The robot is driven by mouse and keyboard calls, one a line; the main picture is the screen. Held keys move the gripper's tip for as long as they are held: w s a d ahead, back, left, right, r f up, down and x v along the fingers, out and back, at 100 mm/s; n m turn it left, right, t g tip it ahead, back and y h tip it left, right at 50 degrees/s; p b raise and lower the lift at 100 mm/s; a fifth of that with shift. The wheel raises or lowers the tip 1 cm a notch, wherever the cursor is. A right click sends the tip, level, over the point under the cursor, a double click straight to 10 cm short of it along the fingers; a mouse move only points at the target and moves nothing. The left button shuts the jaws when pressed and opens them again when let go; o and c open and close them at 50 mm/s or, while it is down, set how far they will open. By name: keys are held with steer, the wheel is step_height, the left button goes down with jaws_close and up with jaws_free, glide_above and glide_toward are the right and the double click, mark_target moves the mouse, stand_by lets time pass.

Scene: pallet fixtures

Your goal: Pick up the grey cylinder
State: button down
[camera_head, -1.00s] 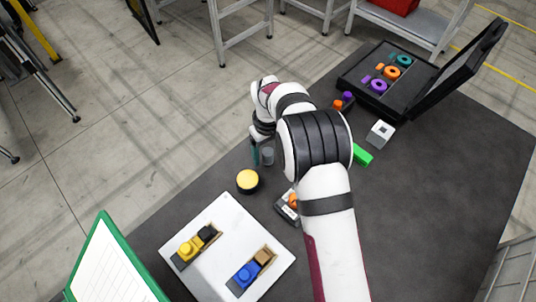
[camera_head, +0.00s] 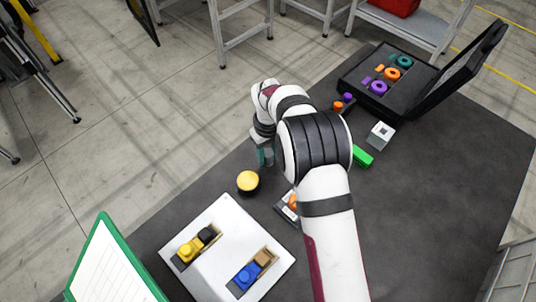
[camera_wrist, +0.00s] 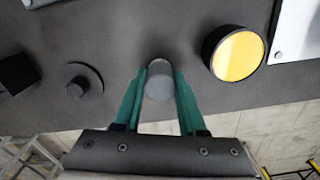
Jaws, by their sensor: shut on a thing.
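The grey cylinder (camera_wrist: 159,82) stands between the two teal fingers of my gripper (camera_wrist: 160,90) in the wrist view, with a finger against each side. My gripper is shut on it. In the head view my gripper (camera_head: 264,156) is low near the left edge of the dark table, and the cylinder shows only in small part between the fingers. I cannot tell whether the cylinder touches the table.
A black and yellow round button (camera_head: 248,181) stands close to my gripper. A white board (camera_head: 215,240) with yellow and blue parts lies in front. A green block (camera_head: 362,156), a grey-white block (camera_head: 380,135) and an open black case (camera_head: 365,70) lie right. A dark disc with a peg (camera_wrist: 80,82) is nearby.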

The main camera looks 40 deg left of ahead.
mark_target(273, 153)
steer(key=r, duration=0.3)
steer(key=d+r, duration=0.1)
steer(key=shift+w+r, duration=0.3)
steer(key=shift+r, duration=0.1)
steer(key=w+d+r, duration=0.4)
steer(key=d+r, duration=0.2)
steer(key=d, duration=0.3)
steer(key=shift+d, duration=0.35)
steer(key=c, duration=1)
jaws_free()
steer(key=shift+w, duration=0.1)
jaws_close()
